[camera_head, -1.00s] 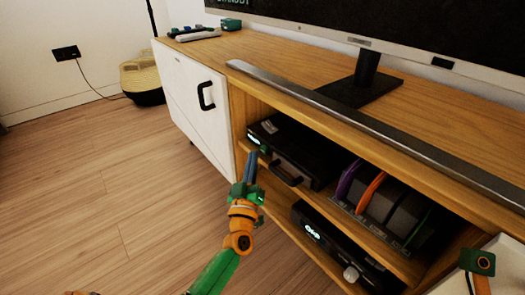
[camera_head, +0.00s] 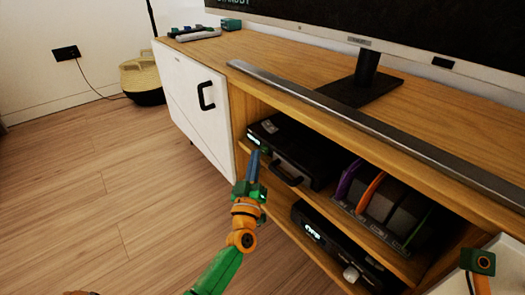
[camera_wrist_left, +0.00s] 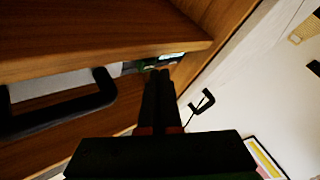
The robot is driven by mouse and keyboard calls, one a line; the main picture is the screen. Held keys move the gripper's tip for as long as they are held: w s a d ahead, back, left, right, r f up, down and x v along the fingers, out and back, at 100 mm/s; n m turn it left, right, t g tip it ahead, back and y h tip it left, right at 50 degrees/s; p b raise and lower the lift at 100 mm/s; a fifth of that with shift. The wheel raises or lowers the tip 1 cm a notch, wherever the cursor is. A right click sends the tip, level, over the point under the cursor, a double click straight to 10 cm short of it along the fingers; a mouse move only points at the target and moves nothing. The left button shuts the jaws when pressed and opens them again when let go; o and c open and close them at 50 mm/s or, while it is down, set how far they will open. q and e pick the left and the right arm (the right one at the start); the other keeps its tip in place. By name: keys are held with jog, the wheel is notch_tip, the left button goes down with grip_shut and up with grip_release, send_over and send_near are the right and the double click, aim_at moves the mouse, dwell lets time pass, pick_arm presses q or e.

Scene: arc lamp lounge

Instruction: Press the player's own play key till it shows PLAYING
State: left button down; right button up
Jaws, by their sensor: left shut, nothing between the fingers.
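The player (camera_head: 297,148) is a black box on the upper shelf of the wooden cabinet, with a small lit green display at the left end of its front and a black bar handle (camera_head: 286,174). The display's text is too small to read, and I cannot make out the play key. My left gripper (camera_head: 254,153) is shut and empty, its tips just in front of the player's left end by the display. In the left wrist view the shut fingers (camera_wrist_left: 160,74) point at a greenish strip, partly hiding it. The handle (camera_wrist_left: 60,108) is at left.
A second black device (camera_head: 335,240) with a lit display and knob is on the lower shelf. Coloured upright cases (camera_head: 385,200) stand right of the player. A white door (camera_head: 188,95) is left of it. A grey bar (camera_head: 350,120) lies along the cabinet top, before the screen (camera_head: 400,25).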

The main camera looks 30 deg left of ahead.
pick_arm(q)
jog(key=shift+w+d+b, duration=0.3)
jog(key=shift+w+d, duration=0.05)
jog(key=shift+w, duration=0.45)
dwell(0.9)
jog(key=shift+s, duration=0.1)
jog(key=shift+s+a+p, duration=0.25)
jog(key=shift+s+p, duration=0.1)
jog(key=shift+s, duration=0.2)
jog(key=shift+s+a+p, duration=0.2)
jog(key=shift+s+p, duration=0.15)
jog(key=shift+s, duration=0.15)
jog(key=s, duration=0.1)
jog(key=s+a+p, duration=0.1)
jog(key=s, duration=0.1)
jog(key=s+a+p, duration=0.1)
jog(key=shift+s, duration=0.35)
dwell(0.4)
